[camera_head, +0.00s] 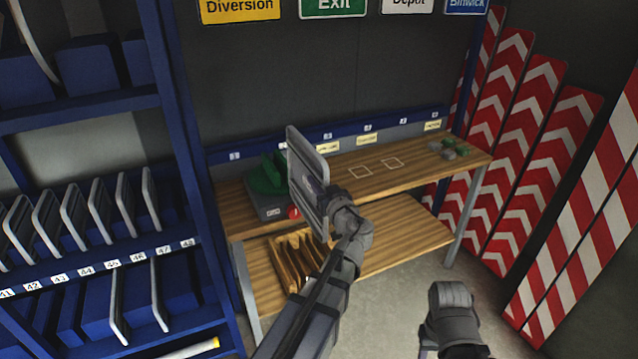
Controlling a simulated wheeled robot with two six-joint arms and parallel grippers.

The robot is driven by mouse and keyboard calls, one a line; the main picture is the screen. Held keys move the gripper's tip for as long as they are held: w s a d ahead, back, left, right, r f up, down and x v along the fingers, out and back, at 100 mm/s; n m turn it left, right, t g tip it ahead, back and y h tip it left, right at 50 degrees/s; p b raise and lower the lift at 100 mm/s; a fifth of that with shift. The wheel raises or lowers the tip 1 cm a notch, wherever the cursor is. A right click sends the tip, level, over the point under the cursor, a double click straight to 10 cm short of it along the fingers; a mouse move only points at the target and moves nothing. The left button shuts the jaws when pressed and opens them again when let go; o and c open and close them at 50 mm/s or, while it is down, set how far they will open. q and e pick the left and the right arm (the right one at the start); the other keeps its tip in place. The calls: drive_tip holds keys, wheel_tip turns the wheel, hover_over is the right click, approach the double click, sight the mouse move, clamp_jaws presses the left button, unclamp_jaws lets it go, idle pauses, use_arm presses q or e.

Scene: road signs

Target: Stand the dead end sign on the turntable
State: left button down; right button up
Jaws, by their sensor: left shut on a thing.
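A grey plate-shaped sign (305,165) stands upright in my left gripper (327,203), its back or edge toward me. Its printed face is hidden, so I cannot read whether it is the dead end sign. My left gripper is shut on it, in front of the wooden bench. A green fixture (266,177) on a grey base (266,207) with a red button, seemingly the turntable, is on the bench's left end, partly behind the sign. My right arm (452,305) shows at the lower right; its fingers cannot be made out.
The wooden bench top (435,160) has two outlined squares and small green items (452,148) at right. A wooden slotted rack (298,262) is on the lower shelf. A blue rack (95,255) of grey plates is left; red-white chevron boards (535,130) lean right.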

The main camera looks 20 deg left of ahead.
use_arm(q)
drive_tip(key=x, duration=3)
idle(0.4)
drive_tip(key=shift+s, duration=0.15)
drive_tip(key=shift+f+b, duration=0.5)
drive_tip(key=shift+b, duration=0.1)
drive_tip(key=c, duration=0.7)
unclamp_jaws()
drive_tip(key=shift+s+d, duration=0.1)
drive_tip(key=shift+v, duration=3.75)
